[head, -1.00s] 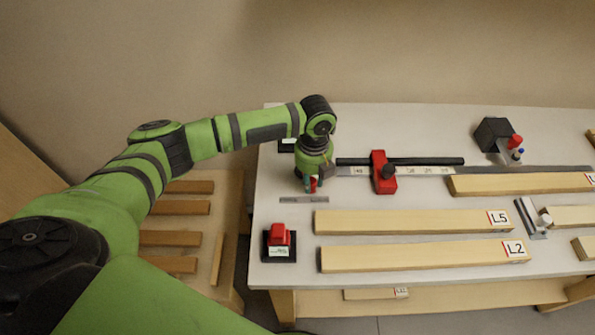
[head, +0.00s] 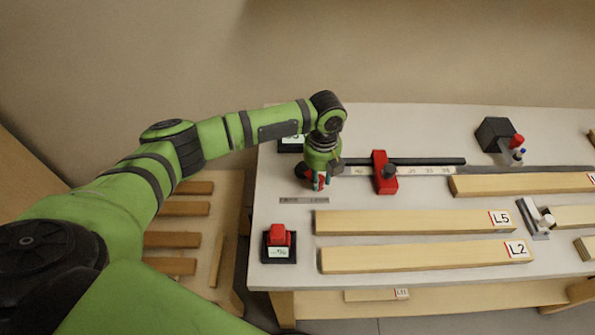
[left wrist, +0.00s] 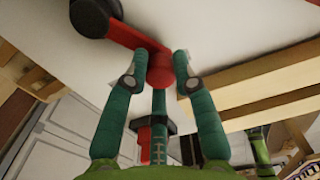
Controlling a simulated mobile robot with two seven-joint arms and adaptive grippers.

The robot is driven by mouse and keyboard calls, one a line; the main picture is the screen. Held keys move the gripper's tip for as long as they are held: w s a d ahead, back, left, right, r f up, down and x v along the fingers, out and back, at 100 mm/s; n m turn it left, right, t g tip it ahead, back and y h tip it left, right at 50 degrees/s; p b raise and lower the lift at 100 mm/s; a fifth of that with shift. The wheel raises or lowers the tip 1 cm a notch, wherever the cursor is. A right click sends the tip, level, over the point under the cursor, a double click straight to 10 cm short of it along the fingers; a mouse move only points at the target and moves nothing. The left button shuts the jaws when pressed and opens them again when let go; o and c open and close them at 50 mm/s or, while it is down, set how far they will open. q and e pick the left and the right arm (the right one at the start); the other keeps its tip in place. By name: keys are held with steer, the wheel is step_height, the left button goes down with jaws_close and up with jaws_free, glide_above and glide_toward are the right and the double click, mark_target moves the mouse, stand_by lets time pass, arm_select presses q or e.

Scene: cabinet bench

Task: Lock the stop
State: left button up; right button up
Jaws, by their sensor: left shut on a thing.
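A red stop (head: 380,172) with a black knob sits on the dark rail (head: 430,161) on the bench. My left gripper (head: 319,183) is beyond the rail's left end, to the left of the stop and apart from it. In the left wrist view my two teal fingers (left wrist: 160,72) are shut on the end of a red lever (left wrist: 128,36). The lever runs up and left to a round black end. In the head view the gripper mostly hides it. I cannot tell how the lever joins the stop or rail. My right gripper is not in view.
Two wooden bars, L5 (head: 400,222) and L2 (head: 410,257), lie in front of the rail. A red button on a black base (head: 279,252) stands at the front left. A black block (head: 495,134) stands at the back right. A small metal strip (head: 303,200) lies close to the gripper.

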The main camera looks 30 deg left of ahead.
arm_select(q)
steer(key=shift+w+d, duration=0.1)
steer(key=shift+w, duration=0.15)
stand_by(0.3)
steer(key=o, duration=0.8)
steer(key=shift+c, duration=0.2)
steer(key=shift+r, duration=0.1)
step_height(320, 180, up, 7)
steer(key=p, duration=0.7)
steer(key=shift+r, duration=0.9)
